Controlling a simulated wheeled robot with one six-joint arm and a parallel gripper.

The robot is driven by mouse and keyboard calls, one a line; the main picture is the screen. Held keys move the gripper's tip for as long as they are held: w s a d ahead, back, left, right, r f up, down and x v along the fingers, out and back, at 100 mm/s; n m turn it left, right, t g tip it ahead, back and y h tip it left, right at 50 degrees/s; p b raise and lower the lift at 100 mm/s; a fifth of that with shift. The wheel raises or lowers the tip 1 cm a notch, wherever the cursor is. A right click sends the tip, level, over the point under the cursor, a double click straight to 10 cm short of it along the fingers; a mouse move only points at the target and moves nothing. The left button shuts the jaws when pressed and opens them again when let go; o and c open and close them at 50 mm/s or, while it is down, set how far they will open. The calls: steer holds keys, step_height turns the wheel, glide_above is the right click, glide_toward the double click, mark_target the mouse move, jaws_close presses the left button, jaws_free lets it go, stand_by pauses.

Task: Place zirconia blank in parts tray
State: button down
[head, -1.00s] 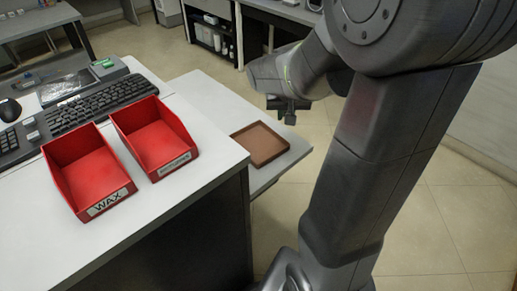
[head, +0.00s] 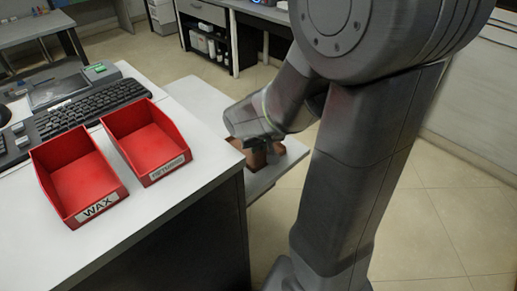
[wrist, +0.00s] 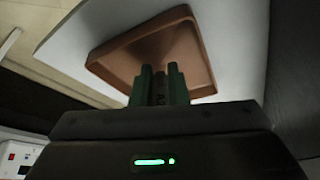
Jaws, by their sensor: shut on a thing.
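The parts tray is a shallow brown square tray (head: 256,161) on the lower white surface beyond the desk, partly hidden by my arm. In the wrist view the tray (wrist: 128,56) lies just past my fingertips, its raised rim in sight on several sides. My gripper (wrist: 160,84) is shut and points at the tray. In the head view my gripper (head: 262,149) is over the tray. The zirconia blank is hidden between the fingers; only a narrow dark strip shows there. I cannot tell whether it touches the tray floor.
Two red bins stand on the near desk: the WAX bin (head: 82,183) and a second labelled bin (head: 148,142). A keyboard (head: 95,106) lies behind them. The desk's right edge (head: 215,187) stands beside the lower surface.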

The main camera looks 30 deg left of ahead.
steer(key=shift+f, duration=0.35)
steer(key=shift+f, duration=0.2)
steer(key=c, duration=1.4)
jaws_free()
steer(key=shift+s+d+r, duration=0.1)
steer(key=shift+r, duration=0.55)
steer(key=p+v, duration=0.1)
steer(key=v, duration=1)
